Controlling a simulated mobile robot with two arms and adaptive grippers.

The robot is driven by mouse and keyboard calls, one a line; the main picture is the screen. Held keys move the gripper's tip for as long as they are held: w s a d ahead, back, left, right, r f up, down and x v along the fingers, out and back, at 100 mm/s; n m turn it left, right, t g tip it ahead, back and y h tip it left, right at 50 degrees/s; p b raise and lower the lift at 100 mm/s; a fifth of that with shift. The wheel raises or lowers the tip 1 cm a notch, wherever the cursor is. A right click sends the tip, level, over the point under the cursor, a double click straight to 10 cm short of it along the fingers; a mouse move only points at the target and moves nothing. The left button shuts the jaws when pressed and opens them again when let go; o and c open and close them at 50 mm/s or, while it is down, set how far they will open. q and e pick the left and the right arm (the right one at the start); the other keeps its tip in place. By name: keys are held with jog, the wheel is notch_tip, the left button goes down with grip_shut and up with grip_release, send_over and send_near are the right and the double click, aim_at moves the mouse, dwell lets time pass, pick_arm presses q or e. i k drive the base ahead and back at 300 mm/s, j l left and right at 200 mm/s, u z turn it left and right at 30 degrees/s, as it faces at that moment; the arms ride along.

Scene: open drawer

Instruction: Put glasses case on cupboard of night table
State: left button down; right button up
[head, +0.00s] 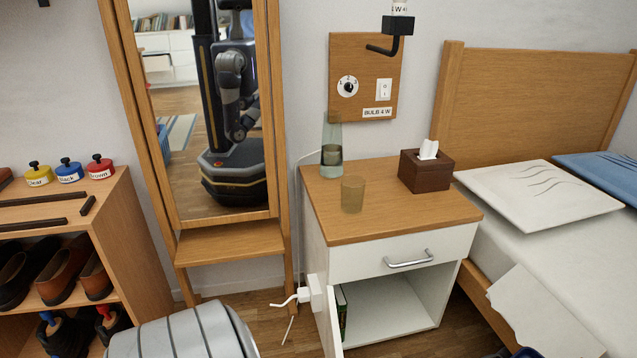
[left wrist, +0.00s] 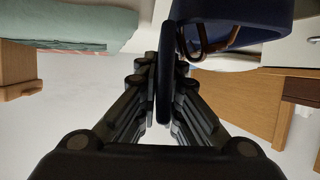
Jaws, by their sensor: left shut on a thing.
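In the left wrist view my left gripper (left wrist: 166,85) is shut on a thin edge of the dark blue glasses case (left wrist: 262,30). The case looks open, with brown glasses (left wrist: 205,42) showing inside it. In the head view only a small dark blue bit of the case (head: 527,353) shows at the bottom edge, in front of the bed. The night table (head: 420,212) stands at the centre right. Its lower cupboard (head: 395,305) is open, with the door (head: 331,320) swung out at left and a green book inside. My right gripper is not in view.
A glass carafe (head: 331,150), an amber tumbler (head: 352,193) and a brown tissue box (head: 426,170) stand on the table top. The bed (head: 590,260) is close on the right. A mirror stand (head: 230,240) and shoe rack (head: 110,240) are left. The cupboard floor is mostly free.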

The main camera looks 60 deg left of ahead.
aim_at(365, 312)
jog(key=i+l+u, duration=0.25)
jog(key=l+u, duration=0.2)
jog(key=l, duration=0.25)
jog(key=i+l+u, duration=0.25)
jog(key=l, duration=0.5)
jog(key=i+j, duration=0.15)
jog(key=j, duration=0.15)
jog(key=i+j, duration=0.15)
jog(key=j, duration=0.15)
